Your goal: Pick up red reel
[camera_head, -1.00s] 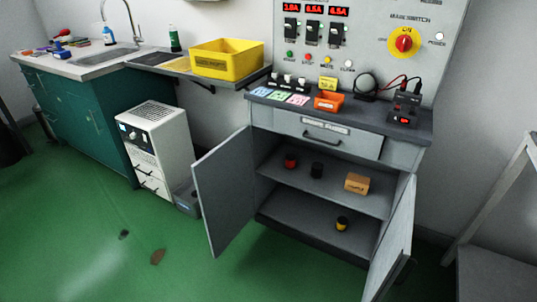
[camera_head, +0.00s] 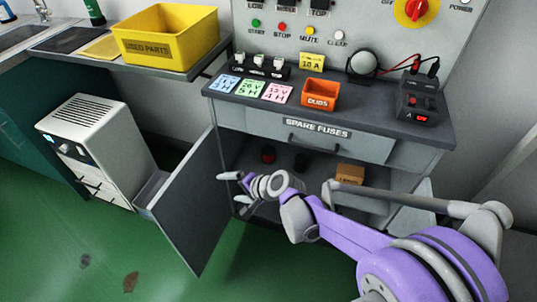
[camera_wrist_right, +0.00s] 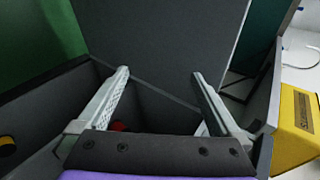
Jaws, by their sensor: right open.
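The red reel (camera_head: 268,155) stands inside the open cabinet, on its upper shelf towards the left, in the head view. In the right wrist view only a small red patch (camera_wrist_right: 118,126), probably this reel, shows between the fingers near the palm. My right gripper (camera_head: 234,187) is open and empty in front of the cabinet, lower and left of the red reel in the head picture. Its two spread fingers also show in the right wrist view (camera_wrist_right: 160,75). My left gripper is not in view.
A black reel (camera_head: 301,162) and a cardboard box (camera_head: 350,174) stand right of the red reel. The open left cabinet door (camera_head: 190,205) is close to my right gripper. A yellow reel (camera_wrist_right: 7,147) shows at the wrist view's left edge. A yellow bin (camera_head: 165,36) sits left.

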